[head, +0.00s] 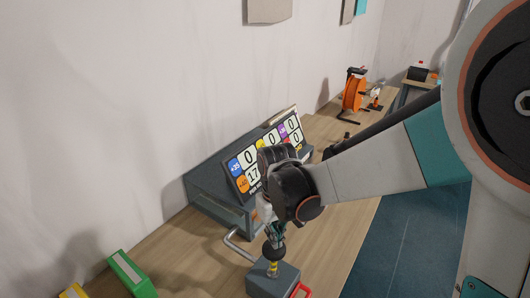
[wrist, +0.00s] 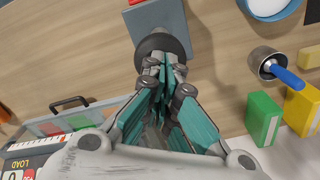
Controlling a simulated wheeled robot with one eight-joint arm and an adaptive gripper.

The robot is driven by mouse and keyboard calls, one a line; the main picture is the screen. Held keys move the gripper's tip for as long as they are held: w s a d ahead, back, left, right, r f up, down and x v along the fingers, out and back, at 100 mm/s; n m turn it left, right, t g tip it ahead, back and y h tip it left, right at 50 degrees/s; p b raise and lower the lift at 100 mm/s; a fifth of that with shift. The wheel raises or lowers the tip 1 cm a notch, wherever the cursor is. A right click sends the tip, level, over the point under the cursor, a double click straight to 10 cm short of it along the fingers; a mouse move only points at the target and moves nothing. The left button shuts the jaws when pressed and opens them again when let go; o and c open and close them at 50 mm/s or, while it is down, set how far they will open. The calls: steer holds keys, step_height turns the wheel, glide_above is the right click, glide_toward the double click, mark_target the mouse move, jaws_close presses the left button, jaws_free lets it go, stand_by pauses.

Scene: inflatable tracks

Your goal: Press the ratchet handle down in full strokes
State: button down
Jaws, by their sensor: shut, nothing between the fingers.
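The ratchet handle's dark round knob (head: 274,251) stands on a yellow-and-black striped shaft (head: 272,269) above a grey box (head: 268,283) near the bottom of the head view. In the wrist view the knob (wrist: 162,45) is at the fingertips, in front of the grey box (wrist: 157,17). My gripper (head: 275,235) is shut and empty, pointing down right over the knob. It also shows in the wrist view (wrist: 164,68). I cannot tell whether the fingertips touch the knob. The fingers hide part of its top.
A counter display (head: 265,155) reading 17 stands behind my gripper on the wooden bench. A green block (head: 131,274) and a yellow block (head: 74,291) lie at left. A metal cup with a blue handle (wrist: 268,62) shows in the wrist view. An orange stand (head: 353,92) is farther back.

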steer(key=shift+f, duration=0.2)
steer(key=shift+f+b, duration=4.35)
steer(key=shift+f, duration=0.65)
steer(key=shift+r, duration=0.25)
steer(key=shift+r+p, duration=3.6)
steer(key=shift+r, duration=1.35)
